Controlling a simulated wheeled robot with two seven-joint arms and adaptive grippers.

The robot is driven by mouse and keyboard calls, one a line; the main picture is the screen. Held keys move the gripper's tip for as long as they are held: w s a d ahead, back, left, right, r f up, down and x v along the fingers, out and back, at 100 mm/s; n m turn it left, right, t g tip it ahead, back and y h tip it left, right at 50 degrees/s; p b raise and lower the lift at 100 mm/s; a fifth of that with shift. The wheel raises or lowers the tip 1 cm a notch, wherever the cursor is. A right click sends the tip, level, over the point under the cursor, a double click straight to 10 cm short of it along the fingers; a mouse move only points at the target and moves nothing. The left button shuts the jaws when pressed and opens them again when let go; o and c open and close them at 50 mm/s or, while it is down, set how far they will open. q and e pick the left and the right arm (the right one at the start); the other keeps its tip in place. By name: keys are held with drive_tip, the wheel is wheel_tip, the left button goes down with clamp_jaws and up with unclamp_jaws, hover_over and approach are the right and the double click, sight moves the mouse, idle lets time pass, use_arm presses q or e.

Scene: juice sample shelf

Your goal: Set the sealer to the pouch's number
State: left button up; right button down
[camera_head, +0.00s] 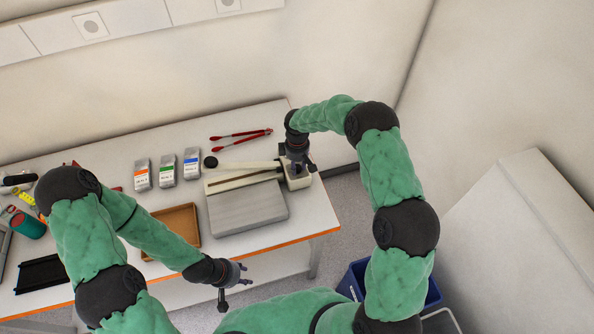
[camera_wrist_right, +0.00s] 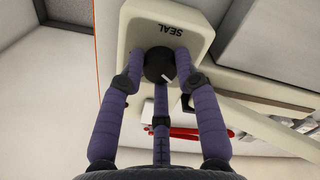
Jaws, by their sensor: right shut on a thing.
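The sealer (camera_head: 248,207) stands at the right end of the table, with a grey plate, a long pale arm and a cream control box (camera_head: 301,181). In the right wrist view, the box (camera_wrist_right: 140,38) carries the word SEAL, upside down, and a round black dial (camera_wrist_right: 157,64) with a white pointer line. My right gripper (camera_wrist_right: 160,75) has its three fingers closed around this dial. It also shows above the box in the head view (camera_head: 298,163). Three pouches, orange-labelled (camera_head: 141,175), green-labelled (camera_head: 167,171) and blue-labelled (camera_head: 191,163), stand left of the sealer; their numbers are too small to read. My left gripper (camera_head: 240,278) is open and empty, off the table's front edge.
Red tongs (camera_head: 240,138) lie behind the sealer. A brown tray (camera_head: 178,225) lies left of it, and a black rack (camera_head: 42,274) and a green cup (camera_head: 30,226) are farther left. A blue bin (camera_head: 352,279) stands on the floor at right.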

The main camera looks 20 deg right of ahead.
drive_tip(key=m+b, duration=0.4)
drive_tip(key=m, duration=0.1)
drive_tip(key=shift+f+m+b, duration=0.2)
drive_tip(key=shift+m+b, duration=0.1)
drive_tip(key=shift+b, duration=0.05)
drive_tip(key=m+b, duration=0.2)
drive_tip(key=m, duration=0.1)
drive_tip(key=shift+s+r+m+b, duration=0.1)
drive_tip(key=shift+m+b, duration=0.55)
drive_tip(key=shift+m, duration=0.65)
drive_tip(key=c, duration=0.9)
unclamp_jaws()
drive_tip(key=shift+r, duration=0.1)
